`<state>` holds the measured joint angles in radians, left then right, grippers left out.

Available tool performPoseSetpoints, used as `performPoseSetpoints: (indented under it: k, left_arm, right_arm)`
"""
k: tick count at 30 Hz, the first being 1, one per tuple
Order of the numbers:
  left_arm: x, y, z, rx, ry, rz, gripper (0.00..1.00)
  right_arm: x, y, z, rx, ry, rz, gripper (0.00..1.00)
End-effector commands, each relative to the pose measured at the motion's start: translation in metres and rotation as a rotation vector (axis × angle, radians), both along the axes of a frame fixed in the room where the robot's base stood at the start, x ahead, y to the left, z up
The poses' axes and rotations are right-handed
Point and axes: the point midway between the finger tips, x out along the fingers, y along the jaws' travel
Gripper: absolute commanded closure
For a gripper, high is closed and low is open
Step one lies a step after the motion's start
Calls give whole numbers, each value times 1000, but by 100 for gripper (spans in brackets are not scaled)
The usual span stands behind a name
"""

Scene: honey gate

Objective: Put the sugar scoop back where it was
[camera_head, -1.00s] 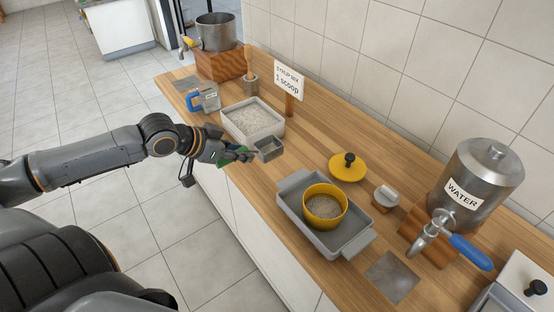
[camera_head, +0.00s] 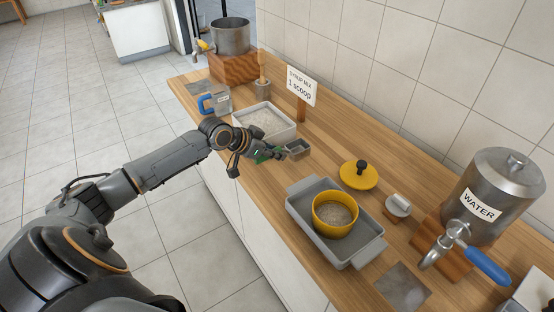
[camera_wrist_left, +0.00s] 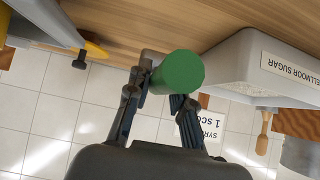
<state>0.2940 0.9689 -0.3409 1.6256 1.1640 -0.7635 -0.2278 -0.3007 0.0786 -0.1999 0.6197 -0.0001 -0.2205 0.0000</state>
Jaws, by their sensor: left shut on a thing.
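The sugar scoop (camera_head: 297,149) has a small grey square cup and a green handle. My left gripper (camera_head: 268,154) is shut on the green handle (camera_wrist_left: 178,73), whose round end faces the left wrist camera. The scoop's cup is over the counter, just right of the white sugar bin (camera_head: 287,137); I cannot tell whether it touches the wood. The bin, labelled as sugar in the left wrist view (camera_wrist_left: 240,75), holds white grains. My right gripper is not in view.
A sign reading "syrup mix 1 scoop" (camera_head: 301,86) stands behind the bin. A grey tray (camera_head: 299,216) with a yellow pot (camera_head: 335,226), a yellow lid (camera_head: 359,175) and a water dispenser (camera_head: 495,200) are to the right. Bare wood lies between bin and lid.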

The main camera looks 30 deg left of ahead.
Motion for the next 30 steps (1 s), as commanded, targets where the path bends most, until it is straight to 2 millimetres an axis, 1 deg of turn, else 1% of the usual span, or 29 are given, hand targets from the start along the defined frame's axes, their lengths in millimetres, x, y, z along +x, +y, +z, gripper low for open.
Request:
performPoseSetpoints:
  k: [1,6,12,24,25,26,27,28,30]
  left_arm:
    - [5,1,-3,-3,-2,3,100]
    - [14,0,-15,-3,-2,2,100]
    - [12,1,-41,-1,0,2,100]
    - [12,1,-49,0,-2,1,100]
    - [12,1,-49,1,-1,2,74]
    - [12,1,-48,1,-1,2,68]
    - [12,1,-48,1,0,1,60]
    - [12,1,-48,1,0,1,56]
    - [12,1,-48,1,0,1,56]
  right_arm:
    - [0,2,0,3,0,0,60]
    - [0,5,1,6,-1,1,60]
    - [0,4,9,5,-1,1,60]
    - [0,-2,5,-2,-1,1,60]
    - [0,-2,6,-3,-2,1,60]
    - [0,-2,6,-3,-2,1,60]
    - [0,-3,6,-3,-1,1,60]
    - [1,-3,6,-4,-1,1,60]
    - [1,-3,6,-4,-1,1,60]
